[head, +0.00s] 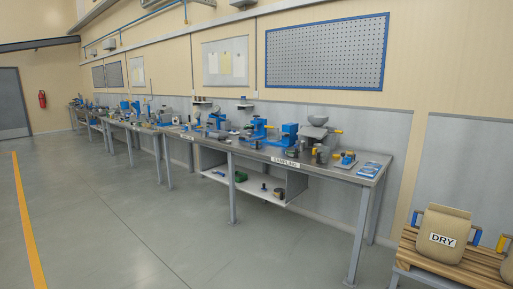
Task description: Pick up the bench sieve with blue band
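A long grey workbench (262,157) with a "SAMPLING" label runs along the wall, crowded with small gear. The bench sieve with blue band cannot be singled out for sure at this size. A small, low, dark round piece with some blue (291,153) sits near the front edge above the label, but I cannot tell whether it is a sieve. Neither of my grippers is in view.
Blue devices (289,135) and a grey bowl (317,121) stand on the bench. A lower shelf (247,186) holds a green item. A pallet (431,258) with a "DRY" sack (441,225) stands right. The floor (120,215) in front is clear.

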